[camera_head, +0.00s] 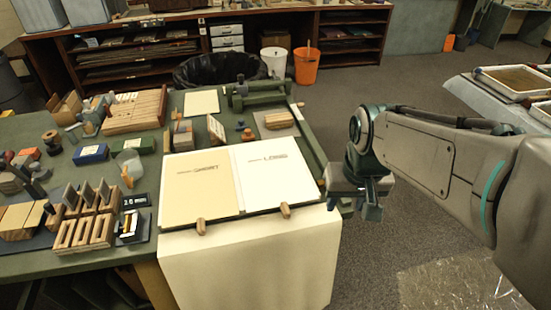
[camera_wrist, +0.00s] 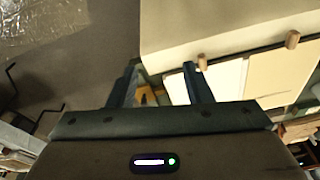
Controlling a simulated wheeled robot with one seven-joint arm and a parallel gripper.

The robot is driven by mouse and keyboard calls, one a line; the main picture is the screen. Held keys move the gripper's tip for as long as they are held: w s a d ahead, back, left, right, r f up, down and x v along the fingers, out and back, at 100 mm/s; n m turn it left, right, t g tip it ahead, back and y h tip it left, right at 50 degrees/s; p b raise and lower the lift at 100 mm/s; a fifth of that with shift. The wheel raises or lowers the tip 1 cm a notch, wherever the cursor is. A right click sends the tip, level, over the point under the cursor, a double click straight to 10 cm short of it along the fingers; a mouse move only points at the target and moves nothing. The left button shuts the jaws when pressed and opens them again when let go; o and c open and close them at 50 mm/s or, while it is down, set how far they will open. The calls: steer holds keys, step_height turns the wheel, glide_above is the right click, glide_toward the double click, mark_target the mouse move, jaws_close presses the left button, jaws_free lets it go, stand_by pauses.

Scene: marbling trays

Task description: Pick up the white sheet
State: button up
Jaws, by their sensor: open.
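The white sheet (camera_head: 280,175) lies flat on the green table, on the right half of a dark-edged board, with printed text near its top. A cream sheet (camera_head: 200,188) lies beside it on the left. My gripper (camera_head: 354,208) is open and empty, pointing down just off the table's right edge, to the right of the white sheet and apart from it. In the wrist view, part of the white sheet (camera_wrist: 222,82) shows beyond the right finger, next to the cream sheet (camera_wrist: 283,76). The rest of it is hidden there by my gripper.
Two wooden pegs (camera_head: 285,210) stand at the board's front edge. A large cream drape (camera_head: 245,265) hangs over the table front. Wooden blocks, racks and stamps crowd the table's left and back. An orange bucket (camera_head: 306,66) stands behind. Floor (camera_head: 400,235) right of the table is open.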

steer(key=w+a+f+n+g, duration=0.1)
steer(key=w+a+f, duration=0.1)
steer(key=w+a, duration=0.5)
steer(key=n+g, duration=0.1)
steer(key=n, duration=0.1)
glide_above(286, 208)
step_height(286, 208, down, 3)
step_height(286, 208, down, 9)
steer(key=shift+w+d+r+b, duration=0.1)
steer(key=shift+w+b, duration=0.05)
steer(key=shift+b, duration=0.3)
steer(key=shift+f, duration=2.65)
jaws_close()
